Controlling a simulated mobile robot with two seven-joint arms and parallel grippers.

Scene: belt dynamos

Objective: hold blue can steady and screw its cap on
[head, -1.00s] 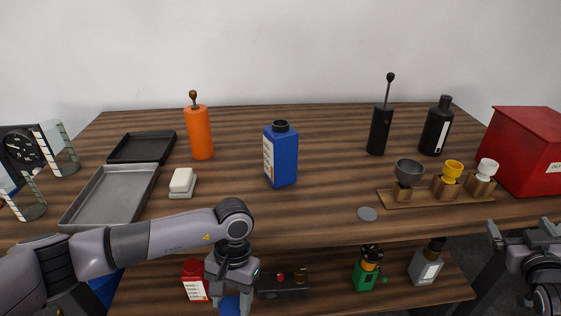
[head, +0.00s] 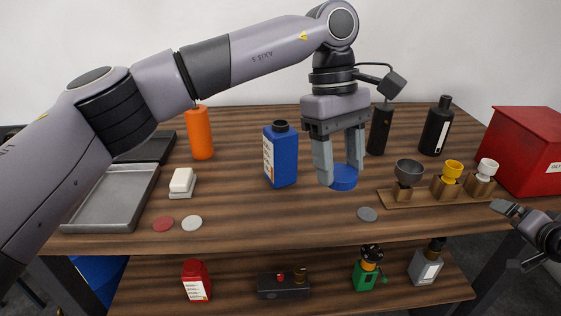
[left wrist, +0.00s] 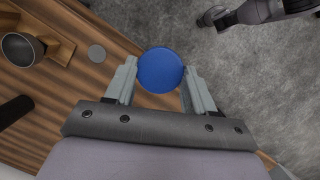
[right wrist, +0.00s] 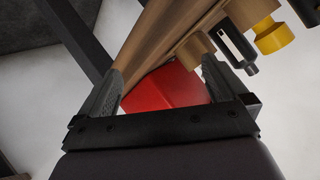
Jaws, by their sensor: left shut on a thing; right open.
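The blue can (head: 281,155) stands upright on the table, its dark neck (head: 281,126) open at the top and a white label on its left side. My left gripper (head: 340,178) is shut on the blue cap (head: 344,178), held in the air to the right of the can and apart from it. The cap also shows between the fingers in the left wrist view (left wrist: 161,70). My right gripper (head: 514,238) is open and empty, low at the far right, off the table's front edge. The right wrist view shows its spread fingers (right wrist: 160,90).
A grey disc (head: 367,214), a white disc (head: 192,223) and a red disc (head: 163,223) lie near the front edge. A wooden rack with cups (head: 437,197) and a red box (head: 525,150) stand right. Orange (head: 199,133) and black bottles (head: 436,128) stand farther back. A grey tray (head: 108,205) lies left.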

